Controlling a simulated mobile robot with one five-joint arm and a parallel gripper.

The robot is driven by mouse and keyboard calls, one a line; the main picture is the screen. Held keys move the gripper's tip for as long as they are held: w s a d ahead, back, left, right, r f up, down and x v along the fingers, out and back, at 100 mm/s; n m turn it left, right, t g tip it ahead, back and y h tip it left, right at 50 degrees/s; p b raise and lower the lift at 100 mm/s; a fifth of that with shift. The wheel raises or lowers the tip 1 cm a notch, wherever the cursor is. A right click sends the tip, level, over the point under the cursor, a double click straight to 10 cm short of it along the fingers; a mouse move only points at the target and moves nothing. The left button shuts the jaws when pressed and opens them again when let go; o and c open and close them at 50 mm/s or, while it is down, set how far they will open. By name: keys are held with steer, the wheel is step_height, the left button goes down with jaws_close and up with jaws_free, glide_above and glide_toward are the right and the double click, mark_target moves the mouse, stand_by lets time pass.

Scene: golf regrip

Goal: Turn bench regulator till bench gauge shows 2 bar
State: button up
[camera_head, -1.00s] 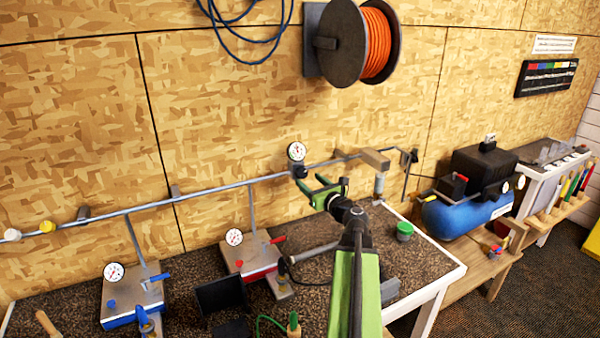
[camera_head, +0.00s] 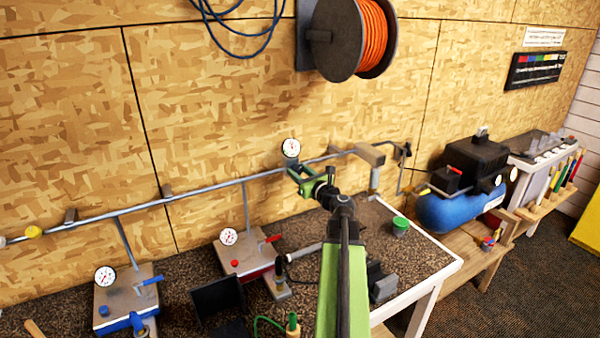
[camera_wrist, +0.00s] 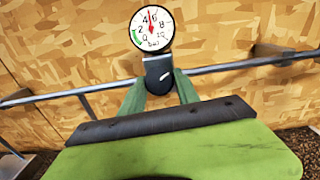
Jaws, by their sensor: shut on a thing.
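The bench gauge (camera_wrist: 152,29) is a white round dial on the wall pipe. In the wrist view its red needle points nearly straight up, between 4 and 6, and a green mark shows near 2. The dark bench regulator (camera_wrist: 159,78) sits just below it, with a small white mark on its face. My gripper (camera_wrist: 160,90) has its green fingers on both sides of the regulator's round knob and is shut on it. In the head view the gauge (camera_head: 291,148) stands above my gripper (camera_head: 303,178), which hides most of the regulator.
A grey pipe (camera_head: 205,188) runs along the wall. Below are a red-based unit (camera_head: 247,255) and a blue-based unit (camera_head: 128,292), each with a gauge. A green-lidded jar (camera_head: 400,224) stands on the bench right of my arm. A blue compressor (camera_head: 450,211) is farther right.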

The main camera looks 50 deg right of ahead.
jaws_close()
steer(key=n, duration=0.1)
steer(key=n+y, duration=0.1)
steer(key=shift+d+n, duration=0.2)
steer(key=shift+n, duration=0.1)
steer(key=shift+s+a+n+y+p, duration=0.1)
steer(key=shift+n+y+p, duration=0.2)
steer(key=shift+n+y, duration=0.35)
steer(key=o, duration=1.1)
jaws_free()
steer(key=shift+h, duration=0.25)
steer(key=shift+s+a, duration=0.1)
